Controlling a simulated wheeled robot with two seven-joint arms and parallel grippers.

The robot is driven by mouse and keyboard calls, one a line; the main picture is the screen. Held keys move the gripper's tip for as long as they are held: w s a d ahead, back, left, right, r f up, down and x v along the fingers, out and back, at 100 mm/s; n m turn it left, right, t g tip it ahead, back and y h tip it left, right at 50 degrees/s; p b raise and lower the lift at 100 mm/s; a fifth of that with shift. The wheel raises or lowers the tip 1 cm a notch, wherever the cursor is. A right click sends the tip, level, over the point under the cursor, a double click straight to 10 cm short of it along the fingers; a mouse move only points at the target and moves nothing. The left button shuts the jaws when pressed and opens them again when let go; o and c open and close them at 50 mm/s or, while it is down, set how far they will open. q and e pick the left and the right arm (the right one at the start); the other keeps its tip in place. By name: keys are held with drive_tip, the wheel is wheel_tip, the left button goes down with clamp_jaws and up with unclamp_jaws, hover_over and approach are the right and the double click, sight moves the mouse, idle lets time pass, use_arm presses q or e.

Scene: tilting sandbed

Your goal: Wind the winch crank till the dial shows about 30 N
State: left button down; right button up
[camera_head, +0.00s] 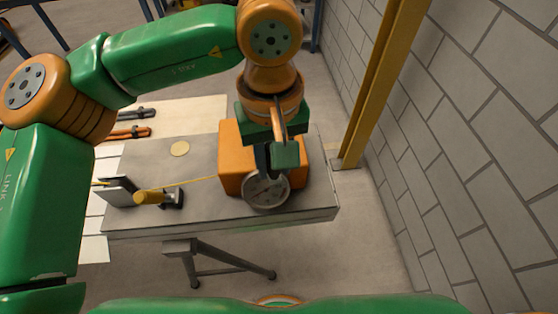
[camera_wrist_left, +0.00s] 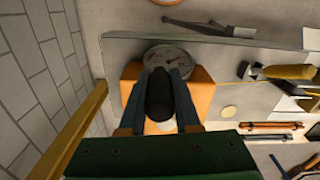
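The winch is an orange box (camera_head: 236,160) on a grey table, with a round grey dial (camera_head: 266,190) on its near face. In the left wrist view the dial (camera_wrist_left: 168,58) lies just beyond the fingertips; its reading is too small to tell. My left gripper (camera_head: 270,165) comes down over the winch. In the left wrist view its fingers lie on both sides of a black crank handle (camera_wrist_left: 160,95) and appear shut on it. The rest of the crank is hidden. A yellow line (camera_head: 200,181) runs left from the winch. My right gripper is out of view.
A yellow cylinder on a dark bracket (camera_head: 152,197) and an upright grey plate (camera_head: 119,190) stand on the table (camera_head: 215,218) at left. Orange and black tools (camera_head: 128,133) lie behind. A yellow post (camera_head: 378,85) and block wall (camera_head: 480,150) stand at right.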

sight(267, 147)
use_arm(q)
drive_tip(key=shift+a, duration=0.25)
drive_tip(key=c, duration=0.6)
unclamp_jaws()
drive_tip(key=shift+a, duration=0.2)
drive_tip(key=shift+d+r, duration=0.1)
drive_tip(key=shift+r, duration=0.15)
wheel_tip(267, 147, up, 7)
drive_tip(key=shift+f, duration=0.2)
